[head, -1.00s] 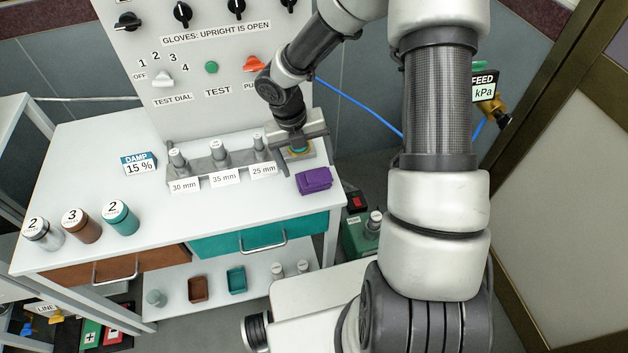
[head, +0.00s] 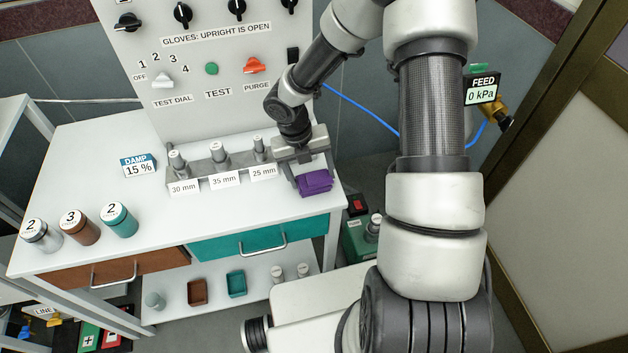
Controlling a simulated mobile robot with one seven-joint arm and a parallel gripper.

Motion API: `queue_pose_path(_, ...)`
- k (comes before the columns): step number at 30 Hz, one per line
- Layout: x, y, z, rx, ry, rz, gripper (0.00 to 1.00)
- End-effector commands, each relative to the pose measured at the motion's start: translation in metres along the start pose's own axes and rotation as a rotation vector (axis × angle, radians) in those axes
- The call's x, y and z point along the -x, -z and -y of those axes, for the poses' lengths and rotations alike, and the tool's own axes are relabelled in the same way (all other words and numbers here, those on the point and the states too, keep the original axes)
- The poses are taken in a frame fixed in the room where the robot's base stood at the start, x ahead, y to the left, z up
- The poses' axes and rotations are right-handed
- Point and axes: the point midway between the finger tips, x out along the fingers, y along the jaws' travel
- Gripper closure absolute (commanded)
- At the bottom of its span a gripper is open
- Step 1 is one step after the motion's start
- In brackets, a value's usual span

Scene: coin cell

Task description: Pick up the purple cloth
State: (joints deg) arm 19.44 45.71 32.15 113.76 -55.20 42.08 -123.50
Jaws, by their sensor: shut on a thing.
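The purple cloth (head: 316,183) is a small folded bundle near the right front corner of the white bench top (head: 120,255). My gripper (head: 309,178) points down over it, and its jaws are shut on the cloth. The jaws hide part of the cloth's back and sides. The cloth appears at or very near the bench surface; I cannot tell whether it is clear of it.
A grey rack (head: 219,164) with several metal posts, labelled 30, 35 and 25 mm, stands just left of my gripper. Three capped cylinders, silver (head: 42,234), brown (head: 80,229) and teal (head: 120,219), stand at the left. A control panel (head: 205,90) rises behind.

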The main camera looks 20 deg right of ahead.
Motion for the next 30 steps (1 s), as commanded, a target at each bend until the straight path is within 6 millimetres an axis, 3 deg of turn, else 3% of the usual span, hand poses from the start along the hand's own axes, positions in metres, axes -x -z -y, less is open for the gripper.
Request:
queue_pose_path(7, 0.015, -0.001, 0.004, -0.001, 0.0, 0.003, 0.54)
queue_pose_path(19, 0.088, -0.001, 0.018, -0.002, 0.0, 0.002, 0.54)
queue_pose_path(30, 0.098, 0.0, 0.019, -0.001, -0.001, -0.001, 0.54)
